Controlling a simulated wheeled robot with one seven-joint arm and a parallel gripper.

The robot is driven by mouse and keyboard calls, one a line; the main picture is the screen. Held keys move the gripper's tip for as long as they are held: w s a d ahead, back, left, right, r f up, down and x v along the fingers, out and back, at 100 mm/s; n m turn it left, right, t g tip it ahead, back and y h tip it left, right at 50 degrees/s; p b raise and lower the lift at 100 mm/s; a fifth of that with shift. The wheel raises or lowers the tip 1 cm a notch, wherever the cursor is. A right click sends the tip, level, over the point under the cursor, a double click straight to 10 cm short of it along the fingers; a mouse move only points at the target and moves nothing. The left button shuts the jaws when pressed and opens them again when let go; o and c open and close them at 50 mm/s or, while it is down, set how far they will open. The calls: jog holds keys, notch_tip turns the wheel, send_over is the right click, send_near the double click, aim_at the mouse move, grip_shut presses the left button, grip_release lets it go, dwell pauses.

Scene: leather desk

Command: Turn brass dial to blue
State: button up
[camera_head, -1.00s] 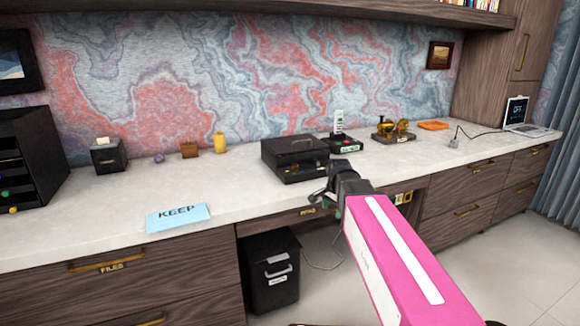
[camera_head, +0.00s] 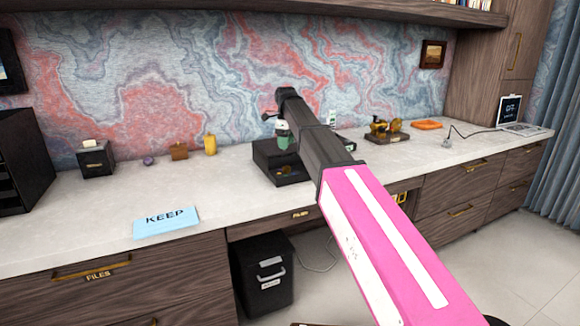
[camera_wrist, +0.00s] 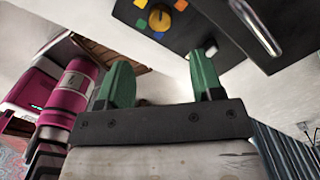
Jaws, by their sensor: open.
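The brass dial (camera_wrist: 160,18) is on the face of a black box at the top of the wrist view.
A silver handle (camera_wrist: 256,27) sticks out on the box near the dial. A blue KEEP card (camera_head: 166,222) lies at left.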

aim_at(286, 167)
notch_tip(286, 167, down, 11)
jog(key=shift+r, duration=0.15)
dwell(0.4)
jog(key=c, duration=0.9)
